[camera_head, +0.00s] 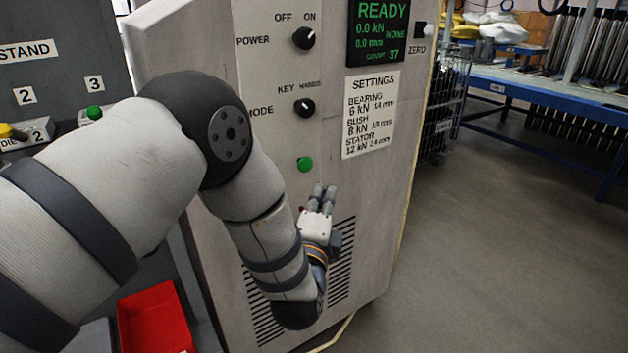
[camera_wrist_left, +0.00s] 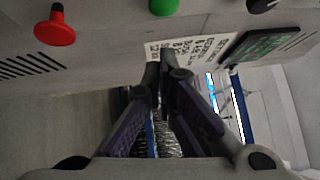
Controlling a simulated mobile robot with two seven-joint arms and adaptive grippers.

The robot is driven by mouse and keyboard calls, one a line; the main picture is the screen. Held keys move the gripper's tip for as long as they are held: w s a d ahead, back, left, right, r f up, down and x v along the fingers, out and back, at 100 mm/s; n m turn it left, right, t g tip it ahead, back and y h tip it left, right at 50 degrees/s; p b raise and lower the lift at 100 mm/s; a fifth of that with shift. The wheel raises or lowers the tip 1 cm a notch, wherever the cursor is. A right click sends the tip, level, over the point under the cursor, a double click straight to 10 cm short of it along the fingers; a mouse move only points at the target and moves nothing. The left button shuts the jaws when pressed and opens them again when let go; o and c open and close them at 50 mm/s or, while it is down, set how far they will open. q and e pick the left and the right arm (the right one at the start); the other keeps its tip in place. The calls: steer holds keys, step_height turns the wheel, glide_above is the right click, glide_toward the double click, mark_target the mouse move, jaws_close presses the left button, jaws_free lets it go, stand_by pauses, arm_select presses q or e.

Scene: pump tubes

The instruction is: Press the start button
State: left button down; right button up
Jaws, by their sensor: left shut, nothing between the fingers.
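The green round button (camera_head: 305,164) sits on the grey machine panel, below the MODE knob; no label on it is readable. It also shows at the top edge of the left wrist view (camera_wrist_left: 164,6), partly cut off. My left gripper (camera_head: 323,198) is shut and empty, below and slightly right of the green button, with its fingers pointing up in the head view. In the left wrist view its fingertips (camera_wrist_left: 158,68) meet below the button and appear apart from it. My right gripper is not in view.
A red mushroom button (camera_wrist_left: 54,26) stands out from the panel in the left wrist view. The panel has a POWER knob (camera_head: 304,38), a MODE knob (camera_head: 304,107), a READY display (camera_head: 380,28) and a settings sheet (camera_head: 370,113). A red bin (camera_head: 155,320) is lower left. Floor at right is clear.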

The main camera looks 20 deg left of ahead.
mark_target(305, 164)
arm_select(q)
steer(key=shift+w+a+r, duration=0.2)
steer(key=shift+w+a, duration=0.65)
steer(key=shift+w, duration=0.35)
steer(key=shift+w+a+r, duration=0.2)
steer(key=shift+w+a, duration=0.65)
steer(key=shift+w, duration=0.3)
